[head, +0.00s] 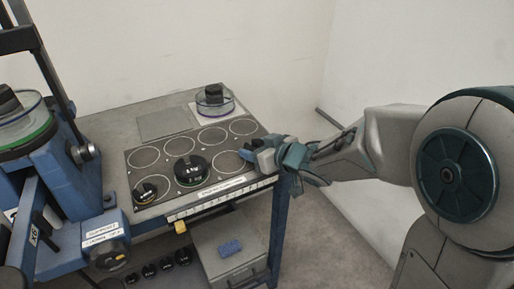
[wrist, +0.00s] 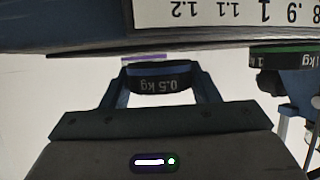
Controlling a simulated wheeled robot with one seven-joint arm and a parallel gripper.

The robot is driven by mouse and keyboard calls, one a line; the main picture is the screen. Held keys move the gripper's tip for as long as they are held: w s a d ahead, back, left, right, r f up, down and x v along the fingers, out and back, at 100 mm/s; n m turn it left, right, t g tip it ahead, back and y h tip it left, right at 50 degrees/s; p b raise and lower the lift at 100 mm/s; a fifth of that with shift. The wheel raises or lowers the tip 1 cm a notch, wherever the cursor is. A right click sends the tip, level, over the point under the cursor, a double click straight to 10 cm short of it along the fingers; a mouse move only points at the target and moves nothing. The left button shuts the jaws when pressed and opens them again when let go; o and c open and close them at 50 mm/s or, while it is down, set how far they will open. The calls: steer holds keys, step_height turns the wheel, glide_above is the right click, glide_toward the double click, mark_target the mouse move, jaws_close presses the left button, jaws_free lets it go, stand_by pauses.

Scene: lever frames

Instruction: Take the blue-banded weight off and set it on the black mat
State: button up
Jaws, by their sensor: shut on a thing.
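My gripper (wrist: 160,88) is shut on a black weight with a blue band (wrist: 172,70), marked 0.5 kg, which reads upside down in the wrist view. In the head view my gripper (head: 254,153) is at the right front part of the black mat (head: 215,153), which has printed rings. The weight is hard to make out there among the fingers.
A green-banded weight (head: 191,170) and a smaller yellow-banded weight (head: 150,190) stand on the mat's rings. A clear dish with a black weight (head: 214,99) stands on a white sheet behind. A blue lever apparatus (head: 62,175) is at left. Several rings are empty.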

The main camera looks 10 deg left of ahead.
steer(key=shift+f+b, duration=0.3)
steer(key=shift+f, duration=0.15)
stand_by(0.4)
steer(key=o, duration=1.2)
steer(key=p+v, duration=0.3)
steer(key=v, duration=1.1)
steer(key=w+d+r+m+t+h+p, duration=0.1)
steer(key=d+r+m+h+p, duration=0.2)
steer(key=d+h, duration=0.3)
steer(key=w+d+r+m+t+h+p, duration=0.2)
steer(key=d+r+m+h+p, duration=0.15)
steer(key=d, duration=0.45)
steer(key=s+d+r+m+g+h+p, duration=0.1)
steer(key=s+d+m+g+p, duration=0.2)
steer(key=s+g, duration=0.5)
steer(key=s+m+p, duration=0.1)
steer(key=s, duration=0.6)
steer(key=shift+r+p, duration=0.3)
steer(key=shift+p, duration=0.05)
